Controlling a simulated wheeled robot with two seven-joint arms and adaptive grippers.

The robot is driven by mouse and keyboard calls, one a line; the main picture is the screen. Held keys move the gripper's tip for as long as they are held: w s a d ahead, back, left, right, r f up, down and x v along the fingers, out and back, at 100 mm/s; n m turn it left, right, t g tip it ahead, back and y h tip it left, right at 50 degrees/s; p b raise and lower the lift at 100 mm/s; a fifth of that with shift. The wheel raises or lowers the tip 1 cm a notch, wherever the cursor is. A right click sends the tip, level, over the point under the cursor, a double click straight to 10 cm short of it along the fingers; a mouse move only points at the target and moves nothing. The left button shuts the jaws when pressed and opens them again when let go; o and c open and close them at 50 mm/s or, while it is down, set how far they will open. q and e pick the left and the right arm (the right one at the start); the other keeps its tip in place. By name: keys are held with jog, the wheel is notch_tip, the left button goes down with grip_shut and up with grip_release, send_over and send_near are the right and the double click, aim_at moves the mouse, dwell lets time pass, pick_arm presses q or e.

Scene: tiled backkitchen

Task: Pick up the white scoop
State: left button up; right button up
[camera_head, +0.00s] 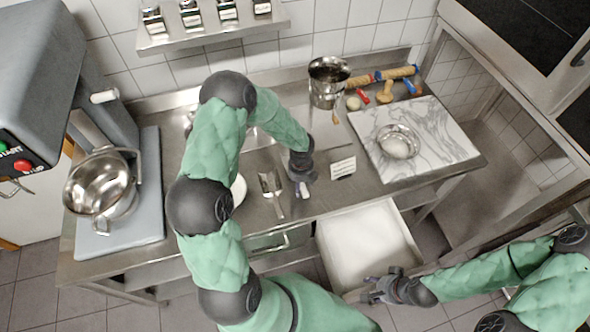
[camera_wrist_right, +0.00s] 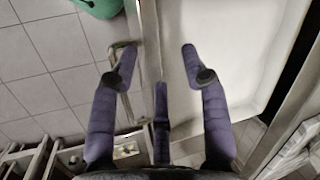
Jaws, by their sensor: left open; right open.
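A small white piece, perhaps part of the white scoop (camera_head: 303,189), shows right at the fingers of my left gripper (camera_head: 302,178); the gripper hides most of it. My left gripper is open and low over the steel counter. A grey metal scoop (camera_head: 271,188) lies on the counter just left of it, apart from the fingers. My right gripper (camera_head: 376,288) is open and empty at the front edge of the open drawer (camera_head: 335,281). In the right wrist view its spread fingers (camera_wrist_right: 158,58) straddle the drawer's front wall, with a bar handle (camera_wrist_right: 121,82) by the left finger.
A marble board (camera_head: 448,137) with a metal bowl (camera_head: 398,142) lies right on the counter (camera_head: 325,205). A metal pot (camera_head: 327,82) stands behind. A mixer with a steel bowl (camera_head: 102,188) is at left. A small label card (camera_head: 342,168) stands right of my left gripper.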

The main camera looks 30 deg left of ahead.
pick_arm(q)
jog(key=shift+f, duration=0.65)
grip_shut()
jog(key=shift+r, duration=0.15)
